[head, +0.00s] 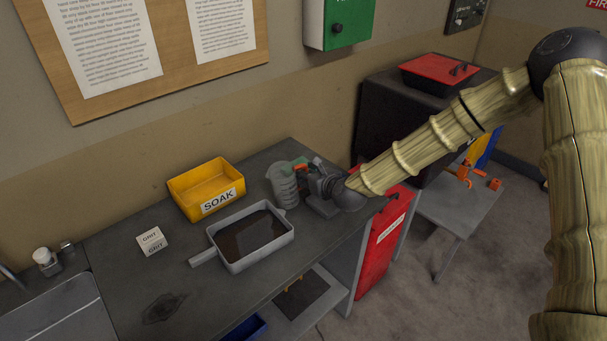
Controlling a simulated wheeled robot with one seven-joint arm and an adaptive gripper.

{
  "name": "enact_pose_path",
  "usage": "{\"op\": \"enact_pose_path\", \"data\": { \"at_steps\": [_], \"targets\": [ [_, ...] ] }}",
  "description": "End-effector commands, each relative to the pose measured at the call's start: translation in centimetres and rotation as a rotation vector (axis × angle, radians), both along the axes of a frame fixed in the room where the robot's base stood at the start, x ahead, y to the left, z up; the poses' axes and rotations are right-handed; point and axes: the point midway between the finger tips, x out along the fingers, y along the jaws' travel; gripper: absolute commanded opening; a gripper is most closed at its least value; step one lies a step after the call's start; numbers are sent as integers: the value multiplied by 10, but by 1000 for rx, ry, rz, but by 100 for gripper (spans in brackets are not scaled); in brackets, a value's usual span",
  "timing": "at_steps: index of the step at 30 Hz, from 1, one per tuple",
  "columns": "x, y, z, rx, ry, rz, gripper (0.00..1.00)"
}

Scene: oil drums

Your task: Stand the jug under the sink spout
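The grey jug (284,188) stands upright on the dark bench top, right of the tray of dark liquid. My gripper (308,178) is at the jug's right side, low over the bench. A small orange and green patch shows at the jug's top right, by my fingers. My fingers overlap there, so I cannot tell whether they are open, shut or touching the jug. The sink (62,312) is at the lower left, cut by the picture edge. A grey metal piece, perhaps the spout (12,279), shows at the left edge.
A grey handled tray (272,257) of dark liquid, a yellow SOAK bin (181,191) and a GRIT box (151,241) lie between jug and sink. Small bottles (47,261) stand behind the sink. A dark stain (163,307) marks the front bench top, otherwise clear.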

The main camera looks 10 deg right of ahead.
Motion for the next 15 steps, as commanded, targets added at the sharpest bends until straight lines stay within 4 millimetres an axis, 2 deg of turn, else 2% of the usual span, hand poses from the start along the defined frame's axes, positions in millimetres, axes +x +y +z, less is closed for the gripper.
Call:
{"op": "enact_pose_path", "data": {
  "at_steps": [15],
  "targets": [
    [-64, -28, 28, 1, -1, 0, 35]
  ]
}}
